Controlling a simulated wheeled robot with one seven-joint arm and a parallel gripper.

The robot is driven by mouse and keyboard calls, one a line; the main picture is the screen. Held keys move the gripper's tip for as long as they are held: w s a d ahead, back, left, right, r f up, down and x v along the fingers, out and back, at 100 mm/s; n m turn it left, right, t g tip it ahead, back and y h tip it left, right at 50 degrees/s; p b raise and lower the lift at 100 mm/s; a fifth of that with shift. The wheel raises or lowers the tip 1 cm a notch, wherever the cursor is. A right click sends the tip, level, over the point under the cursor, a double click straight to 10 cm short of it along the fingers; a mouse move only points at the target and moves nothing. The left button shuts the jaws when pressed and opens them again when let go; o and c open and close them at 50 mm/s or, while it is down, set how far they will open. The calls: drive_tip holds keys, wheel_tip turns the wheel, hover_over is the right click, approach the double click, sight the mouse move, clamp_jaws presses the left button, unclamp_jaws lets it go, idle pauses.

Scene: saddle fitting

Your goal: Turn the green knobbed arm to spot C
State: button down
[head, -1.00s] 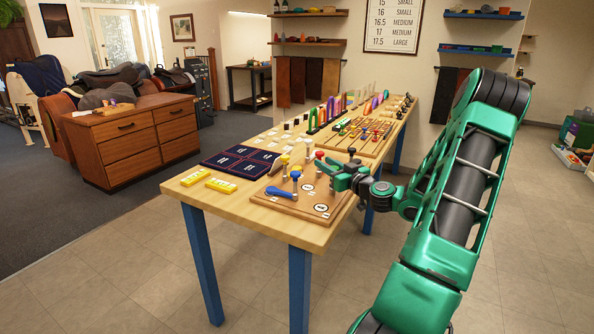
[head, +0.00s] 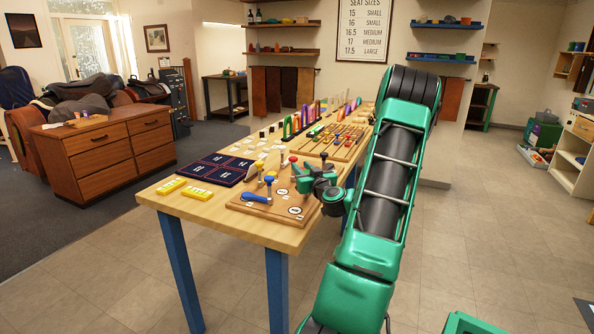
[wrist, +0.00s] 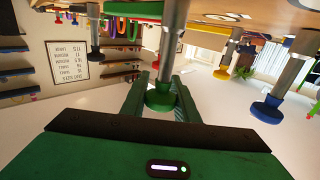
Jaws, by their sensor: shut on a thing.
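The wooden board (head: 257,210) lies at the near end of the table, with white round lettered spots (head: 295,210) too small to read. My gripper (head: 303,178) is over the board's right side. In the wrist view my gripper (wrist: 160,88) is shut on the green knob (wrist: 159,98), which sits on a grey post between the fingers. The green arm under the knob is hidden in the head view. A blue arm (head: 256,198) lies on the board's left part.
A dark blue mat (head: 219,168) and yellow blocks (head: 171,186) lie left of the board. Another board (head: 335,143) with coloured pieces lies behind.

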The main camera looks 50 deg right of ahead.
drive_tip(key=shift+w+a+r, duration=0.1)
drive_tip(key=shift+w+r, duration=0.1)
drive_tip(key=shift+r, duration=0.05)
drive_tip(key=c, duration=1.4)
unclamp_jaws()
drive_tip(key=shift+c, duration=0.2)
drive_tip(key=shift+s+f, duration=0.1)
drive_tip(key=v, duration=1)
drive_tip(key=shift+s+a, duration=0.25)
drive_tip(key=shift+f, duration=0.15)
